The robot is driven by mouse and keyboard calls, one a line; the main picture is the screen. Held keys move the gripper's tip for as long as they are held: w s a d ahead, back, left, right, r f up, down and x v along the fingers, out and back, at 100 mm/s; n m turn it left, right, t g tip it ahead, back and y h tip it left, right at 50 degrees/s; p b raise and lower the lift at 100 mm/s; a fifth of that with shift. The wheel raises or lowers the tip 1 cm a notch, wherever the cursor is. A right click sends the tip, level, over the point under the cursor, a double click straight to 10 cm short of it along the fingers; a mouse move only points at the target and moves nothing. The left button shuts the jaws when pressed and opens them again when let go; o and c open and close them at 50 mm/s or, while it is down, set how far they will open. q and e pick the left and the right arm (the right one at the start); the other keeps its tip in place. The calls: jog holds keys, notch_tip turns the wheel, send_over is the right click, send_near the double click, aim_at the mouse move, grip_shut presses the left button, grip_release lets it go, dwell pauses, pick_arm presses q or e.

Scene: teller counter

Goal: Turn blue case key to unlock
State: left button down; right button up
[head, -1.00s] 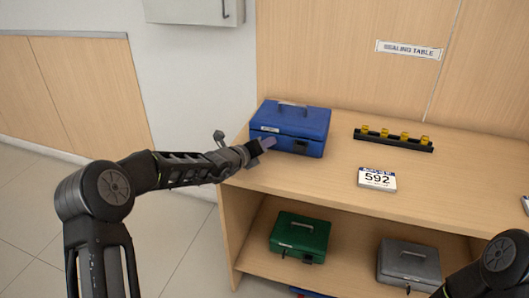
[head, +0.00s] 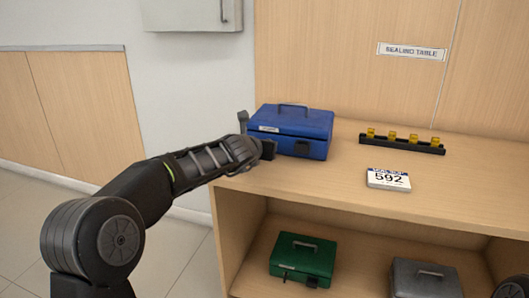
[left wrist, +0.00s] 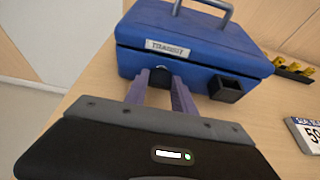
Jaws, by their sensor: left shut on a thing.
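The blue case (head: 292,128) stands on the left part of the table top with its lid closed and handle on top; it also shows in the left wrist view (left wrist: 185,38). Its front has a white label and a black latch block (left wrist: 225,88). My left gripper (left wrist: 161,82) is at the case's front, left of the latch block. Its fingers are shut on the dark key (left wrist: 160,74), which sits at the front face; the key's turn angle is hard to tell. In the head view the left gripper (head: 268,149) hides the key. My right gripper is out of view.
A rack of yellow stamps (head: 402,142) and a card reading 592 (head: 388,179) lie right of the case on the table (head: 300,178). A green case (head: 303,257) and a grey case (head: 425,278) stand on the shelf below.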

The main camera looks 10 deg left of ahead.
pick_arm(q)
jog(key=shift+f, duration=0.1)
dwell(0.3)
jog(key=c, duration=1)
grip_release()
jog(key=shift+c, duration=0.2)
jog(key=v, duration=0.6)
jog(key=shift+s+r, duration=0.25)
jog(key=shift+r, duration=0.05)
jog(key=shift+s+r, duration=0.1)
jog(key=shift+s, duration=0.45)
